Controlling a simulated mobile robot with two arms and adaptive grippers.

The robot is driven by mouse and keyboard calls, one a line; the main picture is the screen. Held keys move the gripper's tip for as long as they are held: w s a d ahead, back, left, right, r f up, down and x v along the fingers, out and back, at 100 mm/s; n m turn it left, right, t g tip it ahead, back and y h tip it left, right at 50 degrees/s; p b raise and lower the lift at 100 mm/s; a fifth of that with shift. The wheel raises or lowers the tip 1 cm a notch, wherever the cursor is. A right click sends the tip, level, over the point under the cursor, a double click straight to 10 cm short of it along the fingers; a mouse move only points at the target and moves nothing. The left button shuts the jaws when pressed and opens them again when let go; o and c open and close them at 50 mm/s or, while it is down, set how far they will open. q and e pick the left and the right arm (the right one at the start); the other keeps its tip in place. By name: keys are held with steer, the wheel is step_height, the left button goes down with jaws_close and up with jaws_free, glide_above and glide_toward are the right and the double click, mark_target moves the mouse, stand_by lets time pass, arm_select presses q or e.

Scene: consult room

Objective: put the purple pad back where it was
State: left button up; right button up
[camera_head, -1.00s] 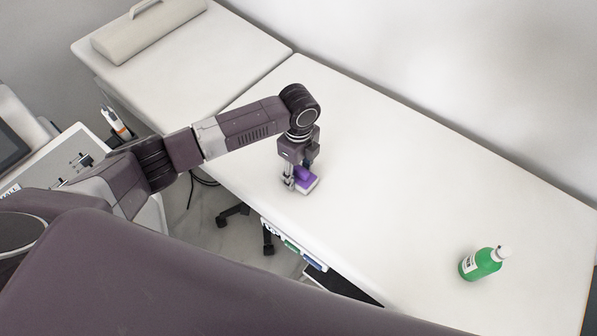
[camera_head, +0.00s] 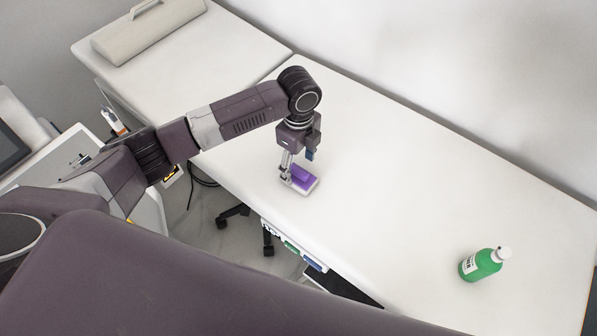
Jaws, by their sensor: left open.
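The purple pad (camera_head: 301,180), purple on top with a white lower part, lies on the white table (camera_head: 400,180) near its left front edge. My left gripper (camera_head: 298,167) is open and points down just above and behind the pad. One finger overlaps the pad's left side in the picture; I cannot tell whether it touches. My right gripper is not in view.
A green bottle (camera_head: 480,264) with a white cap stands at the right of the table. A second white surface with a beige bolster (camera_head: 148,28) lies at the upper left. The table's middle is clear.

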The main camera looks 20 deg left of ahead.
mark_target(299, 170)
arm_select(q)
step_height(299, 170, up, 8)
steer(key=shift+f, duration=0.2)
stand_by(0.5)
